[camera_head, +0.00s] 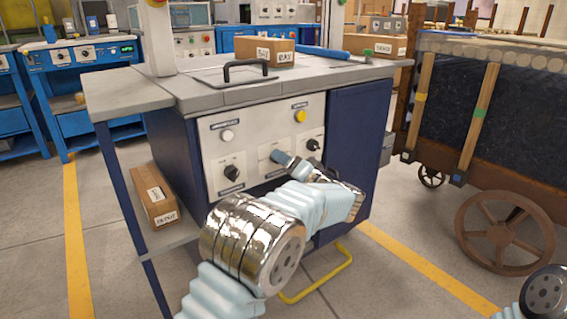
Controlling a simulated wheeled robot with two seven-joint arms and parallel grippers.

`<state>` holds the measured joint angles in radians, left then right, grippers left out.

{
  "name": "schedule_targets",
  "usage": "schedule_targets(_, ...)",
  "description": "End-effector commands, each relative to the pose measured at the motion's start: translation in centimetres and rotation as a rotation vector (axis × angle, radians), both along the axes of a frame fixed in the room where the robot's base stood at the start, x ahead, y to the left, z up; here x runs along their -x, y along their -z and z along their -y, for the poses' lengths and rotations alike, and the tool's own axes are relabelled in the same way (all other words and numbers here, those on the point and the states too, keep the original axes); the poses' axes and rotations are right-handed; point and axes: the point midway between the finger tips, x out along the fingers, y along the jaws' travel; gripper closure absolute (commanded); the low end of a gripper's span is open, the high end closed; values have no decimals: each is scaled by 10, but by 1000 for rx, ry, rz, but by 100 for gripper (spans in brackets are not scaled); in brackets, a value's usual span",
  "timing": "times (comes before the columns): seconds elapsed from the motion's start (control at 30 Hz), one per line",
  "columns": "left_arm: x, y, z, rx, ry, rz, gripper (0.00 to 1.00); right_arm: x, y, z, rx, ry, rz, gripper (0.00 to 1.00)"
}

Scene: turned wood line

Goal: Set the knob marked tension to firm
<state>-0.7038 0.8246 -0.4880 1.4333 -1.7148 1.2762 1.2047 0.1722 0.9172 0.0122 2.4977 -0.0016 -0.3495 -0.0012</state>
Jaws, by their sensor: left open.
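A white control panel (256,122) is on the front of a dark blue workbench. It carries a black knob (232,173) at lower left and another black knob (313,145) at right. The labels are too small to read, so I cannot tell which knob is marked tension or where it is set. My left gripper (284,160) is in front of the middle of the panel, between the two knobs. It is open, and nothing shows between its fingers. It hides part of the panel's middle. I cannot tell whether it touches anything. My right gripper is out of view.
A white button (226,135) and a yellow button (300,116) sit above the knobs. A black handle (248,70) and a cardboard box (265,51) are on the bench top. A wheeled wooden cart (505,232) stands at right. A box (157,195) lies on the lower left shelf.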

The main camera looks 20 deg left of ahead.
Motion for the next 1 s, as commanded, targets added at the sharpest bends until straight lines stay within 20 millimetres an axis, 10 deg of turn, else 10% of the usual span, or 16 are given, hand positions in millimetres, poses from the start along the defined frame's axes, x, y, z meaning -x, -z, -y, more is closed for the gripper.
schedule_targets(0.43,-9,0,-12,0,1,-1,37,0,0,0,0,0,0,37)
schedule_targets(0.8,-9,0,-11,0,1,-1,92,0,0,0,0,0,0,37)
schedule_targets(1.0,-9,0,-11,-7,1,-11,93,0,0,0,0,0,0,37)
